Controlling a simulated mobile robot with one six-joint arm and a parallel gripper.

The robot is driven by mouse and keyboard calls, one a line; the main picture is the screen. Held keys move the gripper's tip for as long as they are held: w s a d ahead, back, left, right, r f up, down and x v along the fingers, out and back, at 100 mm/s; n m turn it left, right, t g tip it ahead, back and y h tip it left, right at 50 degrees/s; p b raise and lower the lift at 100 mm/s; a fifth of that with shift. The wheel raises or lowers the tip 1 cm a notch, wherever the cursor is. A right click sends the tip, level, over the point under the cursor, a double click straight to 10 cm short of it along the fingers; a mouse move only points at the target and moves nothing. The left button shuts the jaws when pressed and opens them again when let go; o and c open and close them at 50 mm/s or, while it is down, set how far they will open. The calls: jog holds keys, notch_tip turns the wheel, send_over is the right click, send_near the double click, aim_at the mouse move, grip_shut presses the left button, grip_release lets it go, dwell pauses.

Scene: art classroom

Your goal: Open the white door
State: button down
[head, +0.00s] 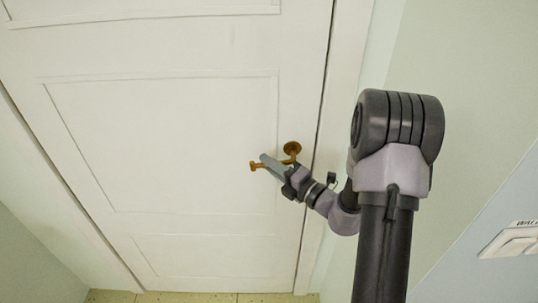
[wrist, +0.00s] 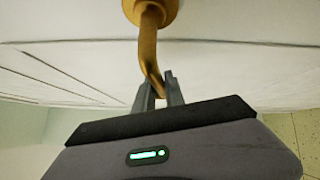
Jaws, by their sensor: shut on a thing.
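The white door (head: 170,140) fills most of the head view and looks closed in its frame. A brass handle (head: 291,149) sits near its right edge, with a round base and a lever reaching left. My gripper (head: 268,161) is at the lever and shut on it. In the wrist view the handle (wrist: 148,45) comes down from its round base at the top, and its lever passes between the two grey fingers (wrist: 160,88). The fingers hide part of the lever in the head view.
The white door frame (head: 335,120) and a pale green wall (head: 460,90) stand close on the right. A strip of tan tiled floor (head: 200,297) shows below the door.

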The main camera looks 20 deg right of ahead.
jog(key=n+g+p, duration=0.1)
jog(key=p, duration=0.1)
jog(key=f+n+g+h+p, duration=0.1)
jog(key=p, duration=0.2)
jog(key=shift+s+d+f+p, duration=0.15)
jog(key=shift+d+f+p, duration=0.1)
jog(key=shift+p, duration=0.1)
jog(key=shift+s+d+f+n+g+h+p, duration=0.15)
jog(key=shift+d+f+n+g+h+p, duration=0.2)
jog(key=shift+f+n+g+h+p, duration=0.6)
jog(key=shift+y, duration=0.25)
